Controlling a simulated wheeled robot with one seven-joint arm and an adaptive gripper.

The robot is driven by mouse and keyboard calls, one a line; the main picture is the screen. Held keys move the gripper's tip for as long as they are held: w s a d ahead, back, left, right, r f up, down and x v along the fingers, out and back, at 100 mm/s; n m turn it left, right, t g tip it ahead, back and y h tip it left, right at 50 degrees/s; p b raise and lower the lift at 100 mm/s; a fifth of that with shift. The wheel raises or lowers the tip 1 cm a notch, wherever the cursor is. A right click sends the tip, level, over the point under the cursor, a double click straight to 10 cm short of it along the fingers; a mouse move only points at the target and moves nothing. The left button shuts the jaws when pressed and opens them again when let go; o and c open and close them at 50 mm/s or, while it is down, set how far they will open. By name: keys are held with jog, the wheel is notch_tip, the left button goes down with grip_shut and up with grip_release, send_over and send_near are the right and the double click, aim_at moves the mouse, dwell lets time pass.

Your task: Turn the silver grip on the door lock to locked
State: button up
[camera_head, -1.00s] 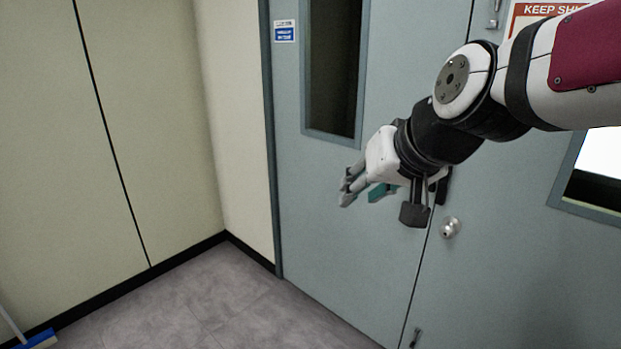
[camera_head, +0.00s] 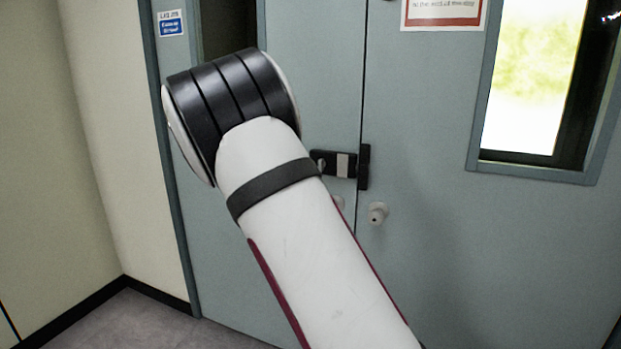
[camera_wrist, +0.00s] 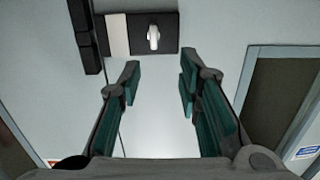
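The door lock is a black box across the seam between two grey-blue doors. It shows in the head view (camera_head: 346,165) and at the top of the wrist view (camera_wrist: 173,24), with a pale plate beside the grip. The silver grip (camera_wrist: 153,38) is a short rounded lever, standing about upright in the wrist picture. In the head view the grip (camera_head: 321,164) is small and partly dark. My gripper (camera_wrist: 159,84) is open and empty, its two fingers either side of the grip's line but short of it, not touching. In the head view my arm hides the gripper.
Round door knobs (camera_head: 377,213) sit below the lock, one partly behind my arm. The right door has a bright window (camera_head: 530,90) and a paper sign (camera_head: 443,12). A wall stands close at the left. The floor shows at the lower left.

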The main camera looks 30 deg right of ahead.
jog(key=w+d+h+b, duration=0.1)
jog(key=w+d, duration=0.7)
jog(key=d, duration=0.4)
jog(key=shift+f+b, duration=0.3)
jog(key=shift+f, duration=0.1)
jog(key=shift+w, duration=0.1)
grip_shut()
